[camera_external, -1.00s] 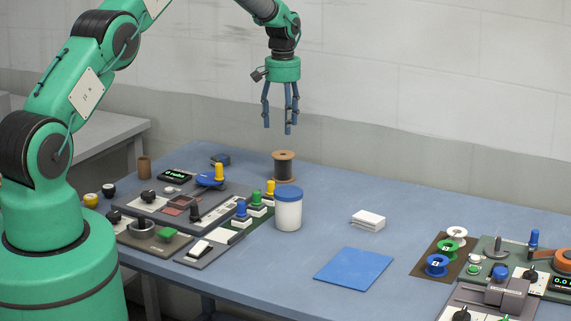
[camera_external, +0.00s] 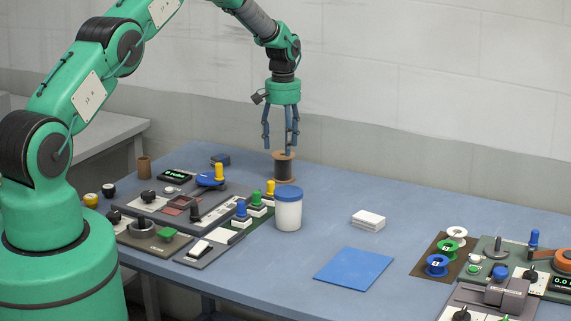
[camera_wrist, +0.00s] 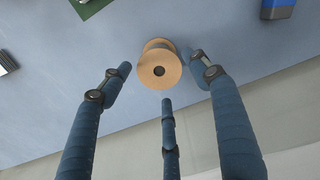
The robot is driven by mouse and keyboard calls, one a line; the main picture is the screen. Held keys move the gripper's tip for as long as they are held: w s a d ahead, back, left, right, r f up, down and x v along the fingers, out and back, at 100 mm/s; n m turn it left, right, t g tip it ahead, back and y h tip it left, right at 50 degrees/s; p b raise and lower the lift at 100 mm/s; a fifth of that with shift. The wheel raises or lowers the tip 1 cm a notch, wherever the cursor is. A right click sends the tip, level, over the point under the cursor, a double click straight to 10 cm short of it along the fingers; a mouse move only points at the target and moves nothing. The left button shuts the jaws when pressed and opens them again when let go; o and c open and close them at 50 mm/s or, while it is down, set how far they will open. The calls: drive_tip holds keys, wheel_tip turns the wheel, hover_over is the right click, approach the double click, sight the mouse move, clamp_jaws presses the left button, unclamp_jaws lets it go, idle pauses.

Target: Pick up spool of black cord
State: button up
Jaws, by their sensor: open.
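The spool of black cord (camera_external: 284,168) stands upright at the back of the blue table, with tan flanges and dark cord wound between them. In the wrist view the spool (camera_wrist: 159,69) shows from above, its round tan top flange with a dark centre hole facing the camera. My gripper (camera_external: 281,147) points straight down just above the spool, its three blue fingers spread open. In the wrist view the open fingers of my gripper (camera_wrist: 166,80) stand around the spool on three sides. I cannot tell whether any finger touches it.
A white jar with a blue lid (camera_external: 288,209) stands in front of the spool. A control panel (camera_external: 150,214) with knobs and buttons lies to the left. A white block (camera_external: 368,220), a blue sheet (camera_external: 353,269) and a second panel (camera_external: 520,275) lie to the right.

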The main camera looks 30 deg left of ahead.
sight(283, 166)
drive_tip(key=shift+f, duration=1.25)
drive_tip(key=shift+f, duration=2.6)
drive_tip(key=shift+c, duration=0.2)
drive_tip(key=c, duration=1.1)
